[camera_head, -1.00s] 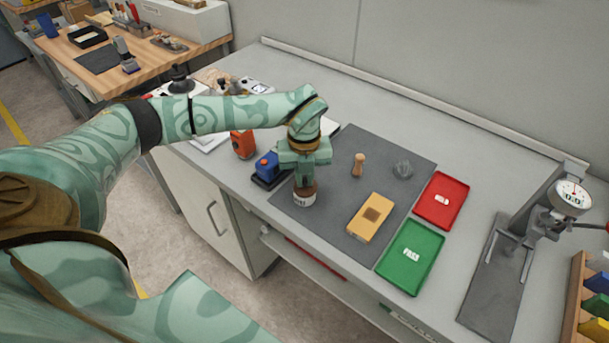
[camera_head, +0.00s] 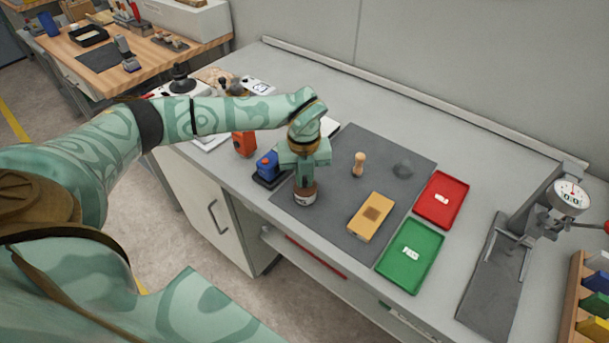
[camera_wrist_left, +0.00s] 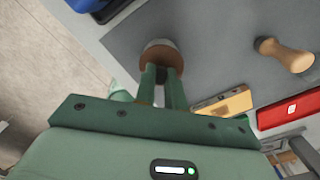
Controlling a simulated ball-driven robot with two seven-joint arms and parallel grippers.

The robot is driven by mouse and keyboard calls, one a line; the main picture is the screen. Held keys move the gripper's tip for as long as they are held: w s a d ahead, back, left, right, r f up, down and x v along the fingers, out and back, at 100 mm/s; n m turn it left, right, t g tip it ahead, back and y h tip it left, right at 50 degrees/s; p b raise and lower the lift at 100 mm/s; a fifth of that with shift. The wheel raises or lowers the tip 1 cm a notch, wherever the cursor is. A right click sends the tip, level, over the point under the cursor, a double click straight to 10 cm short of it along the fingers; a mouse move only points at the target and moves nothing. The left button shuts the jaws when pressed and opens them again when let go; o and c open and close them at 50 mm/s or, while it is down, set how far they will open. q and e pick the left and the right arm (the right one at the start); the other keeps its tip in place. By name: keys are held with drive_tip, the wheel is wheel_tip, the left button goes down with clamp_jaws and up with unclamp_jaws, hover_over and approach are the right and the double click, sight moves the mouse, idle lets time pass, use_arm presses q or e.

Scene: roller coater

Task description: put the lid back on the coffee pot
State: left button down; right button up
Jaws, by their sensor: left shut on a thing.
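My left gripper (camera_head: 305,183) is shut on a small round thing with a brown top and a pale, marked lower part (camera_head: 304,199). The thing is upright at the left front edge of the dark mat (camera_head: 345,145); I cannot tell whether it touches the mat. In the left wrist view, the fingers (camera_wrist_left: 163,82) close on its brown top (camera_wrist_left: 163,55). I cannot make out a coffee pot or a separate lid in either view. My right gripper is not in view.
To the right are a green tray (camera_head: 396,278), a red tray (camera_head: 436,215) and a dial gauge stand (camera_head: 500,270). A blue-and-black thing (camera_head: 268,166) is close left.

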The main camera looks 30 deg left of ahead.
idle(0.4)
use_arm(q)
drive_tip(key=c, duration=0.9)
unclamp_jaws()
drive_tip(key=shift+r, duration=0.1)
wheel_tip(320, 180, up, 7)
drive_tip(key=p, duration=0.6)
clamp_jaws()
idle(0.7)
